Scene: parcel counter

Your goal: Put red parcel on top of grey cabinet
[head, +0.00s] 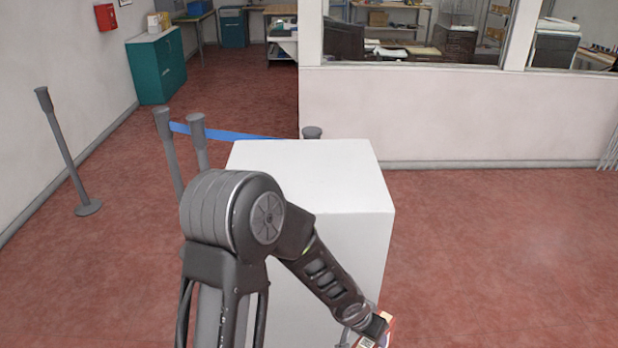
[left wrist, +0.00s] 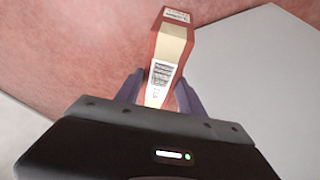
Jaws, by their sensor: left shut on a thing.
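The red parcel (left wrist: 171,48) has a cream face with printed labels and sits between the fingers of my left gripper (left wrist: 160,95) in the left wrist view. That gripper is shut on it. In the head view only a small part of the parcel (head: 388,323) shows at the bottom edge, beside the front right of the pale grey cabinet (head: 310,175) and below its top. The cabinet's flat top is bare where it shows. My left arm crosses in front and hides part of the cabinet. My right gripper is not in view.
Grey posts (head: 166,150) with a blue belt (head: 230,133) stand behind and left of the cabinet. A teal cabinet (head: 157,66) is farther back. Red floor (head: 490,250) is clear on the right.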

